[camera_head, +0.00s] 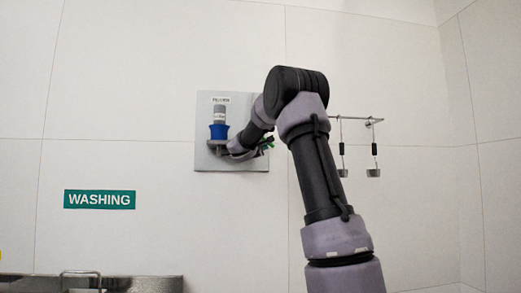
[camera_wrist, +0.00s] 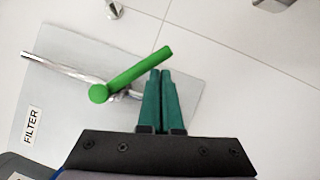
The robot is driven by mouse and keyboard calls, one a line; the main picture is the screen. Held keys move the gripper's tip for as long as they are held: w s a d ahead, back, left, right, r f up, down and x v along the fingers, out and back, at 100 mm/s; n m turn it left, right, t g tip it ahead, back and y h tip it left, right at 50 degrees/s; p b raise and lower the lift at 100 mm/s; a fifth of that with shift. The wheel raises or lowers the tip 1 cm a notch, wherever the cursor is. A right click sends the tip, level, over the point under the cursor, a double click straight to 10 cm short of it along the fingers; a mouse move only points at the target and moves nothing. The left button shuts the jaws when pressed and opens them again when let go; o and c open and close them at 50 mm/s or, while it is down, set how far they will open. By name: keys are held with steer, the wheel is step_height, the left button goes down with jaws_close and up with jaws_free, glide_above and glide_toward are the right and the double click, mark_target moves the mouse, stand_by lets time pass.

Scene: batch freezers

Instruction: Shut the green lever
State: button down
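The green lever (camera_wrist: 135,72) is a bright green handle with a round end, on a metal pipe in front of a grey panel in the wrist view. It slants up to the right, and its far end lies just beyond my fingertips. My gripper (camera_wrist: 160,72) has two dark green fingers side by side, shut with nothing seen between them. The fingertips are beside the lever's outer end; I cannot tell whether they touch it. In the head view, a bit of green (camera_head: 267,143) shows by the panel, mostly hidden by my arm.
The grey panel (camera_head: 233,163) on the tiled wall bears a blue and grey filter unit (camera_head: 218,130). To the right, utensils (camera_head: 374,160) hang from a rail (camera_head: 355,119). A WASHING sign (camera_head: 100,199) is at left, above a metal sink edge (camera_head: 150,283).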

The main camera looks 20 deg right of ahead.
steer(key=shift+n+t, duration=0.4)
steer(key=shift+n, duration=0.3)
steer(key=shift+s+d+r, duration=0.25)
steer(key=shift+d+r, duration=0.6)
steer(key=shift+r, duration=0.05)
steer(key=shift+s+d+r, duration=0.25)
steer(key=shift+d+r, duration=0.55)
steer(key=shift+r, duration=0.1)
